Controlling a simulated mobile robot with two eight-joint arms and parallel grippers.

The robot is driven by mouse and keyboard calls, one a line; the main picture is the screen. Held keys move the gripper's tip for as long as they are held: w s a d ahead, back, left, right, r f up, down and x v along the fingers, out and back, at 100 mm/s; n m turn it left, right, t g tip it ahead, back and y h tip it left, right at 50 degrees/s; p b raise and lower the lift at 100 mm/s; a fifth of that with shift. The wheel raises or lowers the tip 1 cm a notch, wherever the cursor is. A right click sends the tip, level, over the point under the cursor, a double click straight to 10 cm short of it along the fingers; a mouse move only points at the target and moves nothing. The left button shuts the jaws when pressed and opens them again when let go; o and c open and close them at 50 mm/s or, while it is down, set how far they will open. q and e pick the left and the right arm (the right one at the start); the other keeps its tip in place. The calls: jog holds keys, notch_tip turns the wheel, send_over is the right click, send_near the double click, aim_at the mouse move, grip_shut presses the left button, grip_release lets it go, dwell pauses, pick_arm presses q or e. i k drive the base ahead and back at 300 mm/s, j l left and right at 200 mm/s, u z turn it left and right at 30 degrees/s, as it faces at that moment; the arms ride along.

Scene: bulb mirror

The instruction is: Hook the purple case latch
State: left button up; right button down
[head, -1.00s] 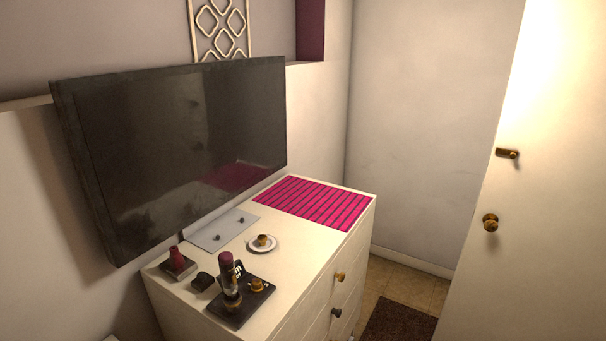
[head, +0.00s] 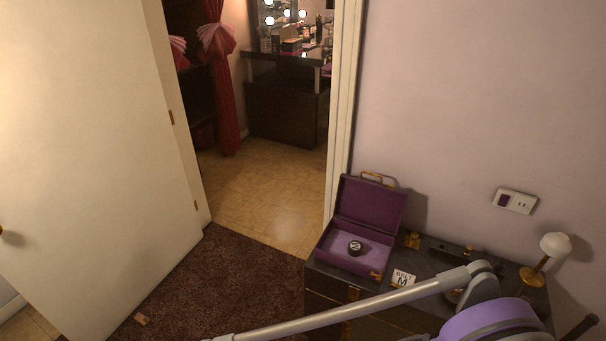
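The purple case (head: 370,207) stands on a dark cabinet at the lower right, against the wall beside the doorway. Its lid is raised and leans back, with a gold handle (head: 378,177) at the top. One of my arms, grey and purple, crosses the bottom of the view in front of the cabinet. Neither gripper is visible.
A white card with an M (head: 403,279) and a white-topped gold lamp (head: 547,256) stand on the dark cabinet (head: 447,249). A white door (head: 90,150) stands open at left.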

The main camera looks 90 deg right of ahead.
aim_at(379, 278)
jog(key=z, duration=3.7)
